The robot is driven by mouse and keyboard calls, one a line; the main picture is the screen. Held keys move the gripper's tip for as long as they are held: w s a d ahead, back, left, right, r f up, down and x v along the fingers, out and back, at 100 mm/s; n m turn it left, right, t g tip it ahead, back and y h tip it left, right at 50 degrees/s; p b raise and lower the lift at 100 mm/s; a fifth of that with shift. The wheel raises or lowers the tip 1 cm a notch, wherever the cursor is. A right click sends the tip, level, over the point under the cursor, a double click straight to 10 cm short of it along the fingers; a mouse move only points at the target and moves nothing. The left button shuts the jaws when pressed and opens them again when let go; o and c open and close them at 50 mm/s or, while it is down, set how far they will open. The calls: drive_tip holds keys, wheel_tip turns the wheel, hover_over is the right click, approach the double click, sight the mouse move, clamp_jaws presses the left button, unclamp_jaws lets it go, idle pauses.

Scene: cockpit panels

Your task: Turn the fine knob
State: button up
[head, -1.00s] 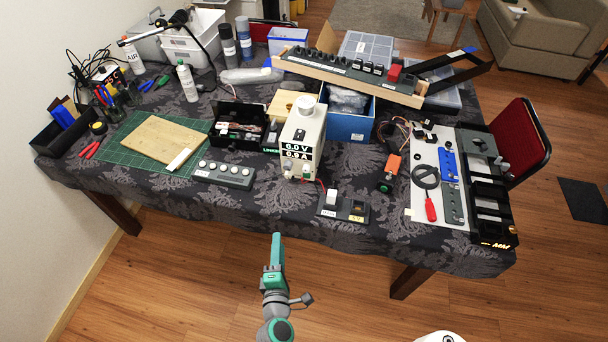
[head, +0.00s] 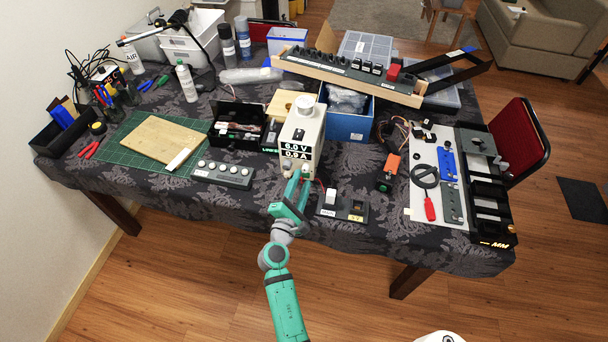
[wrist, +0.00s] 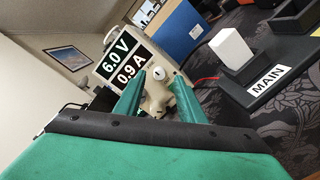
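The beige power supply (head: 312,140) stands near the table's front edge, with a display reading 6.0 V and 0.9 A. The wrist view shows its display (wrist: 124,58) and a pale knob (wrist: 157,73) below it. No label marking the fine knob is readable.
A dark block labelled MAIN with a white switch (wrist: 231,48) stands close on the right; its box also shows in the head view (head: 344,205). A panel of several round knobs (head: 223,174) lies left. A blue box (head: 349,124) stands behind.

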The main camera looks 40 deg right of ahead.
sight(304, 171)
drive_tip(key=shift+x, duration=1.95)
drive_tip(key=shift+w, duration=0.1)
drive_tip(key=shift+c, duration=0.2)
drive_tip(key=shift+w+a, duration=0.1)
drive_tip(key=shift+a, duration=0.05)
clamp_jaws()
